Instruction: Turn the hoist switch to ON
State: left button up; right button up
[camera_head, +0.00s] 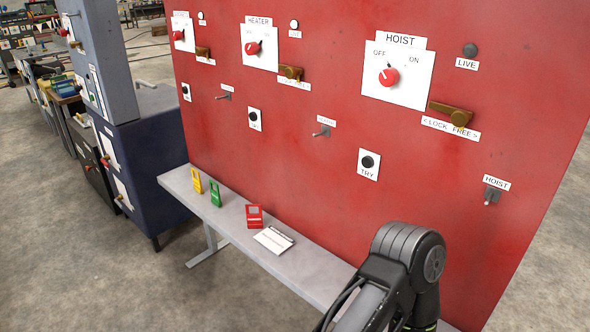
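The hoist switch (389,77) is a round red knob on a white plate (412,93) marked HOIST, with OFF at left and ON at right. Its small pointer mark leans up and left, toward OFF. The LIVE lamp (470,50) beside it is dark. A brass latch (452,114) sits below right of the plate, above a label that appears to read LOCK FREE. A black arm link of mine rises at the lower right, well below the knob. Neither gripper is in view.
The red panel (330,185) also carries a HEATER switch (252,48), another switch further left, a black TRY button (368,162) and a HOIST toggle (491,197). A grey shelf (240,225) below holds yellow, green and red tags and a white card (273,240).

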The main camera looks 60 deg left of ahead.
aim_at(389, 76)
jog(key=u, duration=2.15)
